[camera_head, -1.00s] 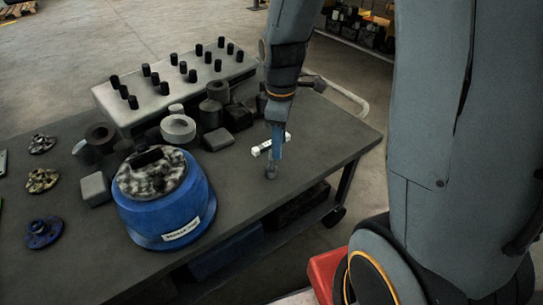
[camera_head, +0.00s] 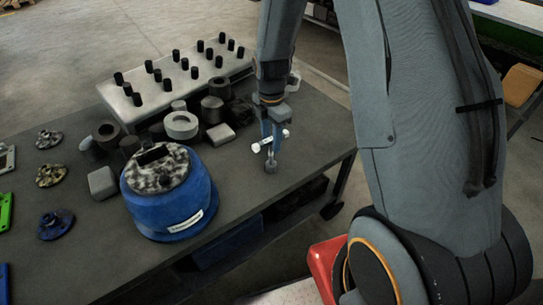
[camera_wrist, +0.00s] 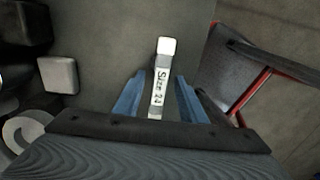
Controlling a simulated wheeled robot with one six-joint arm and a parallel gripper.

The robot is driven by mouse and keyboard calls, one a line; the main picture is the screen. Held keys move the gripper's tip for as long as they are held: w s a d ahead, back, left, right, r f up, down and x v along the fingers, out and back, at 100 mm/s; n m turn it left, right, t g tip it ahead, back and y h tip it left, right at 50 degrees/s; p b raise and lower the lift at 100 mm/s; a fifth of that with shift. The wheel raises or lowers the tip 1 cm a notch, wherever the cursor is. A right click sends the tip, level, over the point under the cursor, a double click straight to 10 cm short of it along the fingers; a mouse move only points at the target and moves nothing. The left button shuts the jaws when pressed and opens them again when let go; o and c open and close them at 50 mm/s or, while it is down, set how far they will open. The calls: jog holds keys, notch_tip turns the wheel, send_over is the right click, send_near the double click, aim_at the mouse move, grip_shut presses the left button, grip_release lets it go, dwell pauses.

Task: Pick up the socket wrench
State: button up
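The socket wrench (camera_head: 271,166) stands on the dark workbench near its right edge. It has a dark grey lower end and a white crossbar above it. In the wrist view the white bar (camera_wrist: 159,88) carries the label "Size 24". My gripper (camera_head: 272,147) points down over the wrench. In the wrist view its two blue fingers (camera_wrist: 160,97) are apart, one on each side of the bar, with visible gaps. The fingers hide part of the wrench's stem in the head view.
A blue cylindrical part (camera_head: 168,201) stands left of the wrench. Dark rings and blocks (camera_head: 213,108) lie behind it, near a grey block with several black studs (camera_head: 177,80). The benchtop (camera_head: 318,128) right of the wrench is clear.

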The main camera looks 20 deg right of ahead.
jog(key=p, duration=0.2)
send_over(271, 164)
jog(key=shift+w+d+f, duration=0.1)
jog(key=shift+w+f, duration=0.05)
jog(key=shift+f, duration=1)
jog(key=shift+w+f, duration=0.15)
jog(key=shift+f, duration=0.95)
grip_shut()
